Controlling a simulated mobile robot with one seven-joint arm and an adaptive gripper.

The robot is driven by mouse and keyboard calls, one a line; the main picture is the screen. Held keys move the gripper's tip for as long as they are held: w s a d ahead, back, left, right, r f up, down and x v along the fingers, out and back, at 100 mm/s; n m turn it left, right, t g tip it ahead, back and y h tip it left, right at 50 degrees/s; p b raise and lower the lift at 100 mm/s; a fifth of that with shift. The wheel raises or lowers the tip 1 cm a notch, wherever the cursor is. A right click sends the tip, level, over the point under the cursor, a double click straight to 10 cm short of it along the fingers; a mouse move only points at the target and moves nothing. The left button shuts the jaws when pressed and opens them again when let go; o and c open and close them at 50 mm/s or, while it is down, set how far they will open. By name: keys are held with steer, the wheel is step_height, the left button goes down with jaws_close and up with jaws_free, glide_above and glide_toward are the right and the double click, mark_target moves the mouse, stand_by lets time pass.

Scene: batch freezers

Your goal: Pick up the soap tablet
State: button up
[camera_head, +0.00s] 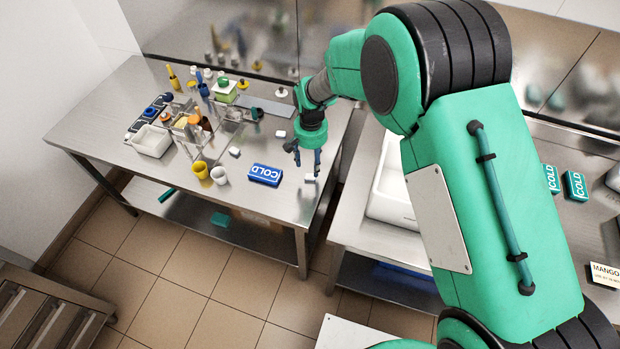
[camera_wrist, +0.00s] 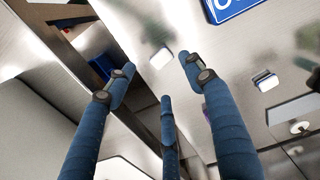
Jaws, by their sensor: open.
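Small white blocks that look like soap tablets lie on the left steel table. One white block (camera_head: 310,179) is near the table's right edge, just below my gripper (camera_head: 305,160) in the head view. In the wrist view, a white block (camera_wrist: 160,58) shows between and beyond the spread fingertips of my gripper (camera_wrist: 158,75), apart from them. A second block (camera_wrist: 265,80) lies to its right. Two more white blocks, one (camera_head: 281,134) behind the gripper and one (camera_head: 235,152) to its left, show in the head view. My gripper is open and empty, pointing down above the table.
A blue COLD pack (camera_head: 265,175) lies left of the gripper, with yellow (camera_head: 200,169) and white (camera_head: 220,174) cups beyond it. A rack of bottles and a white bin (camera_head: 152,141) stand farther left. A gap separates this table from the sink counter (camera_head: 345,222).

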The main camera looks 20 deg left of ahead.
mark_target(310, 176)
steer(key=shift+f, duration=1.05)
steer(key=shift+a+f+b, duration=0.15)
steer(key=shift+f+b, duration=0.6)
steer(key=shift+f, duration=1.85)
steer(key=c, duration=1.2)
